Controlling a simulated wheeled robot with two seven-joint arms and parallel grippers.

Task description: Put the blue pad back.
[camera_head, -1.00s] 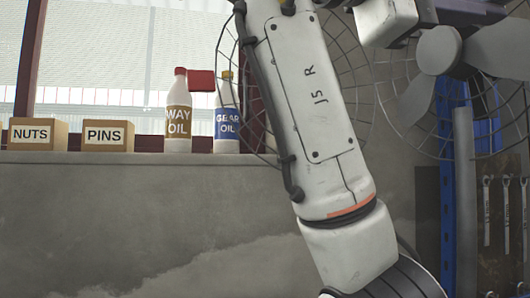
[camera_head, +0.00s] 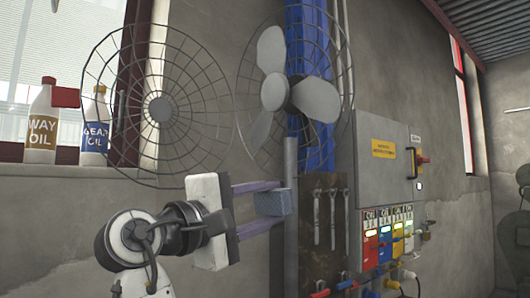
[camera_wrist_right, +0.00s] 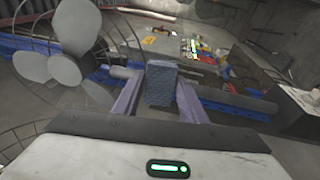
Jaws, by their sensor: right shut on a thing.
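The blue pad (camera_head: 271,202), a small blue-grey block, is held between the two purple fingers of my right gripper (camera_head: 279,204). My right gripper is shut on it, raised in front of the wall left of the hanging wrenches. In the right wrist view the pad (camera_wrist_right: 161,84) sits between the fingertips of the gripper (camera_wrist_right: 158,92), standing out past them at the top. I cannot tell where the pad's usual place is. My left gripper is not in view.
A caged fan (camera_head: 290,88) stands behind and above my right gripper. A panel with several wrenches (camera_head: 333,220) hangs to its right, beside an electrical cabinet (camera_head: 383,160) with coloured sockets. Oil bottles (camera_head: 41,125) stand on the window ledge at left.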

